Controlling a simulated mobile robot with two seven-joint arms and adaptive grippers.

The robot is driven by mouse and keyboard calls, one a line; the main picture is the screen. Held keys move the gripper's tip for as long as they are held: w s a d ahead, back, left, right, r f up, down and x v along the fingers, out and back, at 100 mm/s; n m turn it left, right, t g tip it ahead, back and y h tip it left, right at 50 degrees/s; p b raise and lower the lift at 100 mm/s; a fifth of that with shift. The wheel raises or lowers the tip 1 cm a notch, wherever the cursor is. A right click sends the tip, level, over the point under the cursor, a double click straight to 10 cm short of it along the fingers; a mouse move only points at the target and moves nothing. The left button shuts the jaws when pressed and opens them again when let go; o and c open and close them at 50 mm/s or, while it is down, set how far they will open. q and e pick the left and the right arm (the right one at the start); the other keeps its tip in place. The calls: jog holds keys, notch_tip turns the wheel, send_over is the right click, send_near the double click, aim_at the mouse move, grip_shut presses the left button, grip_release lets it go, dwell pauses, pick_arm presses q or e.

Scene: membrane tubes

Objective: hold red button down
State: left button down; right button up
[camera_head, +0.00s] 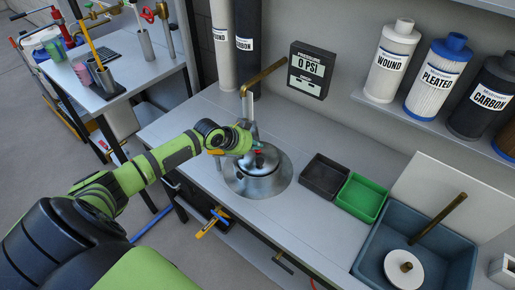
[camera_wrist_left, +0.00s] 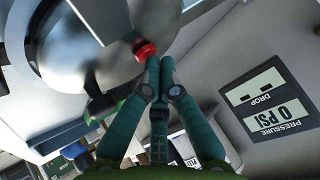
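The red button (camera_head: 258,153) sits on top of the round silver housing (camera_head: 262,184) set in the workbench. In the left wrist view the red button (camera_wrist_left: 145,49) shows just beyond my fingertips, slightly to their left. My left gripper (camera_head: 246,144) reaches in from the left at the top of the housing. Its teal fingers (camera_wrist_left: 160,62) are together at the tips, with nothing visible between them. The tips look very close to the button; I cannot tell whether they touch it. My right gripper is in neither view.
A pressure display (camera_head: 310,68) on the wall reads 0 PSI. A brass-tipped pipe (camera_head: 263,76) rises behind the housing. A black bin (camera_head: 325,176), a green bin (camera_head: 361,198) and a blue-grey tub (camera_head: 367,263) stand to the right. Filter cartridges (camera_head: 436,77) line a shelf.

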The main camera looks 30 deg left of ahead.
aim_at(256, 151)
pick_arm(q)
jog(key=shift+r+p, duration=0.85)
notch_tip(256, 151, up, 5)
jog(key=p, duration=0.4)
jog(key=shift+r+p, duration=0.1)
jog(key=shift+p, duration=0.3)
